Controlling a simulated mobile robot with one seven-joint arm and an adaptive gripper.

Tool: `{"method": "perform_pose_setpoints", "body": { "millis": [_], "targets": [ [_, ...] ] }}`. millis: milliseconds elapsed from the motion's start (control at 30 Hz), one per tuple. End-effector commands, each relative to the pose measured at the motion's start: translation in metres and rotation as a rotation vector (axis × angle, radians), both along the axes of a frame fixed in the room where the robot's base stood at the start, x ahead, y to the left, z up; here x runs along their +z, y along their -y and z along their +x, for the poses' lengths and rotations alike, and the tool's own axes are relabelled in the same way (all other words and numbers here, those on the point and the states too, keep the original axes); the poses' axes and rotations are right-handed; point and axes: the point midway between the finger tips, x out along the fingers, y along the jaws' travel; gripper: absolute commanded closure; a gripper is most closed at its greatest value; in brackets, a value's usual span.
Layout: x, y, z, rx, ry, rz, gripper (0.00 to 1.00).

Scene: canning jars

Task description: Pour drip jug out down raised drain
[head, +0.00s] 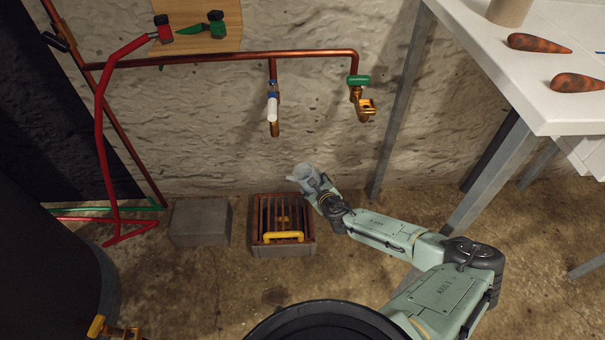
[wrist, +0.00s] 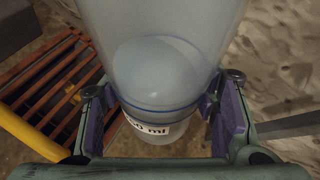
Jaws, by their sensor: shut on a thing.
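The drip jug (head: 306,177) is a translucent, pale jug held at the end of my arm in the head view, tilted to the left. In the wrist view the jug (wrist: 165,65) fills the middle, with blue lines and a label ending in "ml"; a pale content shows inside. My gripper (wrist: 160,112) is shut on it, one purple-padded finger on each side. The raised drain (head: 283,245) is a grey block with a rusty slatted grate and a yellow handle. The jug is above the drain's back right side in the head view. The grate (wrist: 45,80) shows left of the jug in the wrist view.
A grey block (head: 200,222) stands left of the drain. Two taps, one blue-handled (head: 273,105) and one green-handled (head: 360,97), hang from a copper pipe on the wall above. A white table (head: 540,90) stands at the right. A dark barrel (head: 55,250) is at the left.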

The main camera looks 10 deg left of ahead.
Motion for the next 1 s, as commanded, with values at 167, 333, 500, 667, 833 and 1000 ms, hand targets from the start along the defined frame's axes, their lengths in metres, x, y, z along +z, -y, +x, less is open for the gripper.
{"method": "perform_pose_setpoints", "body": {
  "millis": [167, 333, 500, 667, 833, 1000],
  "targets": [
    [0.015, -0.008, 0.007, 0.046, 0.004, -0.014, 0.97],
    [0.024, -0.016, 0.012, 0.088, 0.005, -0.025, 0.97],
    [0.034, -0.023, 0.018, 0.131, 0.006, -0.035, 0.97],
    [0.038, -0.028, 0.021, 0.156, 0.008, -0.043, 0.97],
    [0.037, -0.028, 0.021, 0.161, 0.008, -0.044, 0.97],
    [0.038, -0.028, 0.021, 0.161, 0.008, -0.045, 0.97]
  ]
}}
